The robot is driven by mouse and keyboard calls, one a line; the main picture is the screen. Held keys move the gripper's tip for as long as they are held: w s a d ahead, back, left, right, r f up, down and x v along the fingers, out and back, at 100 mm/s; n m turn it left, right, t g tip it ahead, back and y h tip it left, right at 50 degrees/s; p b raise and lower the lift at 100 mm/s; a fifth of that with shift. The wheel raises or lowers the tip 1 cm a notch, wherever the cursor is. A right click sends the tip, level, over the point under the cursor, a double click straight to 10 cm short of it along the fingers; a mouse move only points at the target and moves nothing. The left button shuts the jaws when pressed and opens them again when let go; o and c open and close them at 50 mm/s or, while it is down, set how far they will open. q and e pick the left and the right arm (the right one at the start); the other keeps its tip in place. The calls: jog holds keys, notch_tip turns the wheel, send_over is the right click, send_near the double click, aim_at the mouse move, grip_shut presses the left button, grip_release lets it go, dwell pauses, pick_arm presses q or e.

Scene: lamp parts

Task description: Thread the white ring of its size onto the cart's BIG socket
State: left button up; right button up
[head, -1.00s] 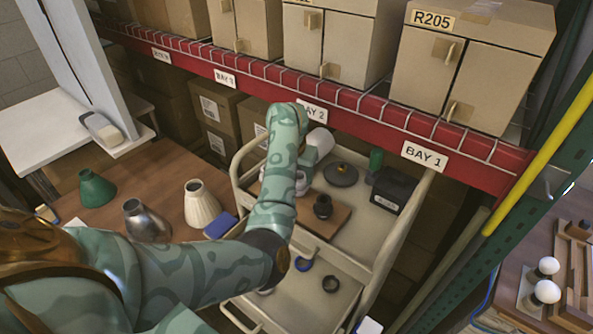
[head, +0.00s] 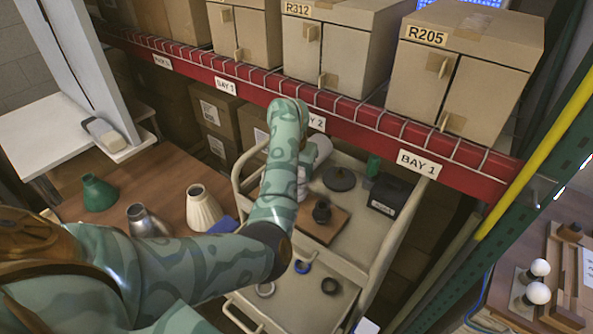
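A dark socket (head: 321,212) stands upright on a wooden board (head: 318,234) on the cart's upper tray. I cannot tell whether it is the big one, as my arm covers the board's left part. My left arm reaches over the cart. Its pale gripper (head: 302,182) is mostly hidden behind the arm, above the board's left side; its fingers and any held thing are not clear. My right gripper is out of view.
The cart's upper tray also holds a dark disc (head: 339,179), a black box (head: 391,196) and a green bottle (head: 373,166). A red shelf beam (head: 360,120) runs behind. Lampshades (head: 203,208) stand on the table at left. A green upright (head: 520,220) is at right.

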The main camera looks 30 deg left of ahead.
pick_arm(q)
jog(key=p+v, duration=0.1)
jog(key=v, duration=0.1)
jog(key=w+p+v, duration=0.1)
jog(key=p, duration=0.1)
jog(key=shift+s+r, duration=0.15)
jog(key=shift+r, duration=0.35)
jog(key=shift+f, duration=0.1)
jog(key=shift+s+b+x, duration=0.2)
jog(key=shift+b+x, duration=0.45)
jog(key=shift+x, duration=0.15)
jog(key=shift+s+b+x, duration=0.15)
jog(key=shift+b+x, duration=0.45)
jog(key=shift+x, duration=0.2)
jog(key=shift+s+b+x, duration=0.2)
jog(key=shift+b+x, duration=0.45)
jog(key=shift+x, duration=0.15)
jog(key=shift+f, duration=0.15)
jog(key=shift+s+b+x, duration=0.15)
jog(key=shift+b+x, duration=0.4)
jog(key=shift+x, duration=0.05)
jog(key=shift+s+b+x, duration=0.15)
jog(key=shift+b+x, duration=0.35)
jog(key=shift+x, duration=0.15)
jog(key=shift+f+b, duration=0.45)
jog(key=shift+f, duration=0.25)
